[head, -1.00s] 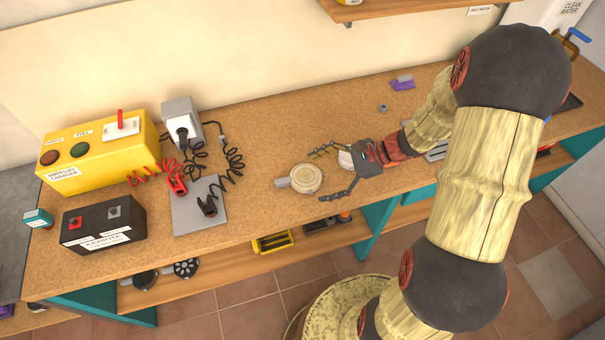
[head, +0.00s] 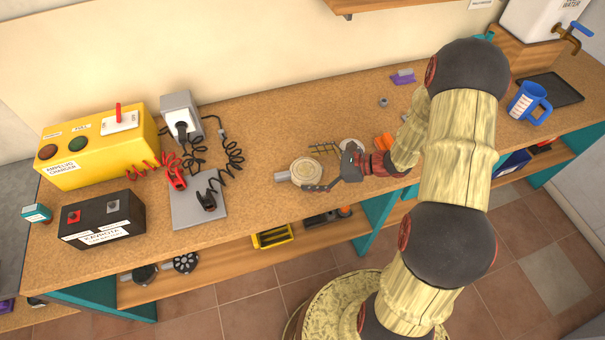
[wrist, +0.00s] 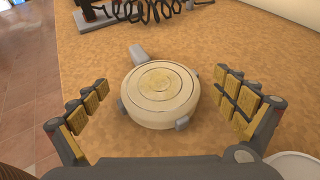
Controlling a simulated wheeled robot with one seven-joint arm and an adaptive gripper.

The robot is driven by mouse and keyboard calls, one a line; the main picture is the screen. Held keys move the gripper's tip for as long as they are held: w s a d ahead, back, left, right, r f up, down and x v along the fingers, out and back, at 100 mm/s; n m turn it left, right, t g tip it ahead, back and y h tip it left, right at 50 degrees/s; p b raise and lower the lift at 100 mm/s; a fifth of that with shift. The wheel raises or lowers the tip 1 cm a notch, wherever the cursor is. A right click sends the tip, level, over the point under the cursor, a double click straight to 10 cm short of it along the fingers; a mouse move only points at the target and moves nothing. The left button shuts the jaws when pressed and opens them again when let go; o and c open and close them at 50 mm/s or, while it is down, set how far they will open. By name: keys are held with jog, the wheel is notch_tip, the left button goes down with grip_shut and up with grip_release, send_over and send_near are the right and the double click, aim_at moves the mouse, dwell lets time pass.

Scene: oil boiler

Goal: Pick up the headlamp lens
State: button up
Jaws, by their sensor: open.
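A round cream disc with concentric rings and grey tabs, which looks like the headlamp lens (head: 305,171), lies flat on the workbench (head: 270,135). In the wrist view the lens (wrist: 160,93) sits between the two fingers, its longer grey tab pointing away to the upper left. My gripper (head: 316,168) is open, low over the bench, with one finger on each side of the lens. The wrist view shows a gap between each finger of my gripper (wrist: 160,85) and the lens. Nothing is held.
A pale round piece (head: 349,145) lies just right of the lens, partly hidden by my gripper. An orange object (head: 384,141) is behind my wrist. A grey plate (head: 198,203) with cables and clamps stands left. A blue mug (head: 528,102) is far right. The bench front edge is near.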

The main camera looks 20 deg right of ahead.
jog(key=shift+w+a+f, duration=0.15)
jog(key=shift+a, duration=0.1)
jog(key=shift+c, duration=0.8)
jog(key=c, duration=1.1)
